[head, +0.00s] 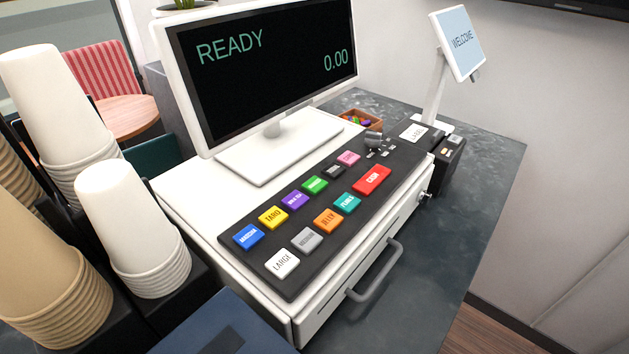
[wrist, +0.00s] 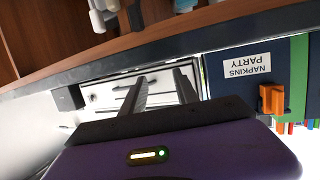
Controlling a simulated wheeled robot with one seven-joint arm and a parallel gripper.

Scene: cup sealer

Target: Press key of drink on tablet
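A black key panel (head: 290,288) on a white register carries several colored drink keys. These include a blue key (head: 248,236), a yellow TARO key (head: 273,217), a purple key (head: 295,200), a green key (head: 315,184) and a pink key (head: 348,157). In front are white LARGE (head: 282,262), orange JELLY (head: 327,220), teal (head: 347,203) and red CASH (head: 372,180) keys. The monitor (head: 265,65) reads READY and 0.00. My gripper (wrist: 157,85) shows only in the wrist view, its two fingers apart with nothing between them. The keys are not identifiable there.
Stacked paper cups (head: 140,235) stand left of the register. A small WELCOME screen (head: 459,42) stands at the back right. A drawer handle (head: 375,272) juts from the register's front. The wrist view shows a NAPKINS PARTY box (wrist: 248,62) and an orange object (wrist: 271,99).

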